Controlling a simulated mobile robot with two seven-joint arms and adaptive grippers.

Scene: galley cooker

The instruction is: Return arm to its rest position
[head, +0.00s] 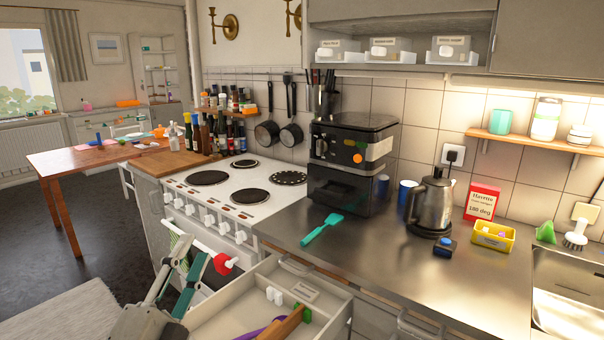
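My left gripper (186,264) comes in from the bottom left. It is up in front of the cooker's oven door, left of the open drawer (338,318). Its two fingers, with teal parts, stand apart and nothing shows between them. A red object (225,264) shows just right of the fingertips, near the oven rail; I cannot tell whether the gripper touches it. My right gripper and arm are not in view.
The drawer stands out below the steel worktop (370,251) and holds a wooden-looking item (288,323) and small white pieces. A teal spatula (321,229) lies on the worktop. Floor at the left is clear.

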